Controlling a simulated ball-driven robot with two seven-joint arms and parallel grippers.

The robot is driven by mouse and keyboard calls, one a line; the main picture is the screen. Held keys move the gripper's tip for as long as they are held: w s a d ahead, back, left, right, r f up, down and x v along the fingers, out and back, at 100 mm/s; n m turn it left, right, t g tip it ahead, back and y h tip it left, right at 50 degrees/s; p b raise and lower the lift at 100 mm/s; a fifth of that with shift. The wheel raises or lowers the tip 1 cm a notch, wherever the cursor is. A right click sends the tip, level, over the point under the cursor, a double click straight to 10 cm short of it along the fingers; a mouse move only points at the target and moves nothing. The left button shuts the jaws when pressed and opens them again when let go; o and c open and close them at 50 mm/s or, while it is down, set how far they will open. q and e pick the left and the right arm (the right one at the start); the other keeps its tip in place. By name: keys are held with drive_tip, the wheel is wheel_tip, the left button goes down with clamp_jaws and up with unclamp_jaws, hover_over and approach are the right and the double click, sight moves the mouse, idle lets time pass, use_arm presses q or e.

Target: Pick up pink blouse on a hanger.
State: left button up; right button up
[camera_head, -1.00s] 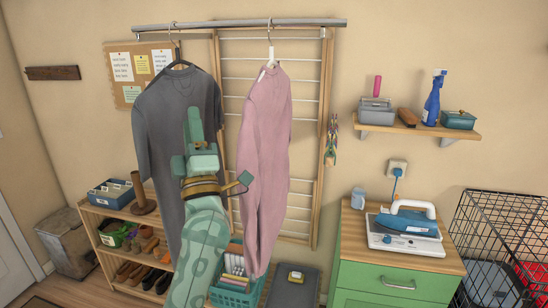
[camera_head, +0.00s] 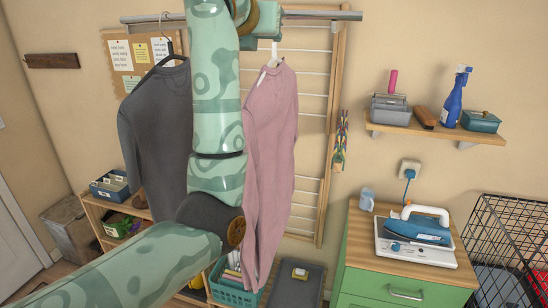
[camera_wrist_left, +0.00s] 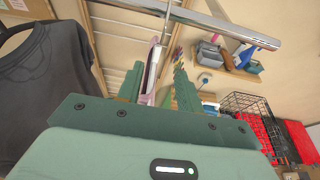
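The pink blouse (camera_head: 268,140) hangs on a white hanger (camera_head: 274,53) from the metal rail (camera_head: 320,15) in the head view. My left arm is raised in front of it and covers its left edge. My left gripper (camera_head: 270,28) is up at the hanger's hook, just under the rail, its fingertips mostly hidden. In the left wrist view my left gripper (camera_wrist_left: 158,85) has its two fingers apart. The hanger (camera_wrist_left: 154,56) and a pink sliver of the blouse (camera_wrist_left: 149,92) show between them; I cannot tell whether they touch. My right gripper is not in view.
A dark grey shirt (camera_head: 155,130) hangs on the same rail to the left. A wooden drying rack (camera_head: 327,150) stands behind the blouse. A shelf (camera_head: 430,130), green cabinet (camera_head: 400,285) with an iron (camera_head: 417,230), and a wire crate (camera_head: 510,240) are at the right.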

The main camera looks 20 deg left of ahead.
sight(274, 46)
use_arm(q)
drive_tip(key=p+x, duration=0.1)
drive_tip(key=x, duration=0.4)
drive_tip(key=shift+w, duration=0.15)
drive_tip(key=p+x, duration=0.1)
drive_tip(key=x, duration=0.1)
drive_tip(key=p+x, duration=0.2)
drive_tip(key=shift+w+a+f, duration=0.1)
drive_tip(key=shift+w+a, duration=0.1)
drive_tip(key=shift+w, duration=0.05)
drive_tip(key=shift+w+f, duration=0.3)
drive_tip(key=shift+s, duration=0.1)
clamp_jaws()
drive_tip(key=shift+r, duration=0.1)
idle(0.4)
